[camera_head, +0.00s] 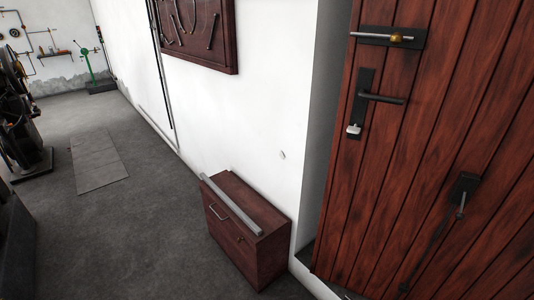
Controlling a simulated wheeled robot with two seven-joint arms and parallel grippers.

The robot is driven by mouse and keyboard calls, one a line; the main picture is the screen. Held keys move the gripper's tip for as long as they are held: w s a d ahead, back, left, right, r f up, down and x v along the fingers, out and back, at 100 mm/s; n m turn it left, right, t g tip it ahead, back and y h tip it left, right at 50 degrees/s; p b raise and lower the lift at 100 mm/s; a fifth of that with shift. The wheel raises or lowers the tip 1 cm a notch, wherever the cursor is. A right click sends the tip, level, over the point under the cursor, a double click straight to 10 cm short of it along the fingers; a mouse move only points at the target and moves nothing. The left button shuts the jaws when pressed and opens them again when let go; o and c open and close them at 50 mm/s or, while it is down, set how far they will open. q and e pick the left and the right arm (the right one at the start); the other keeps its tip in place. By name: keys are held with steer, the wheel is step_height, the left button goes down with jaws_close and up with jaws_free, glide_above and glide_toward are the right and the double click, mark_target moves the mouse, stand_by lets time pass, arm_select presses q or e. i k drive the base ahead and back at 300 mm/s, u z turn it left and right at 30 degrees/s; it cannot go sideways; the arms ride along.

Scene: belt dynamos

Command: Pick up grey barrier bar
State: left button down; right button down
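The grey barrier bar (232,205) is a long, straight, square-edged bar. It lies along the left top edge of a low dark red-brown wooden cabinet (272,240). Its far end, at upper left, reaches slightly past the cabinet's back corner, and its near end lies close to the front right. Nothing is touching the bar from above. Neither of my grippers shows in the head view.
A red-brown plank door (408,140) with a black handle (380,98) and a bolt (388,37) stands at right. A white wall (240,120) is behind the cabinet. Dark machinery (18,120) stands at far left. Grey floor (150,230) left of the cabinet is clear.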

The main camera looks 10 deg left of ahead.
mark_target(248, 221)
steer(key=u, duration=1.85)
steer(key=i, duration=4.1)
steer(key=z, duration=4.15)
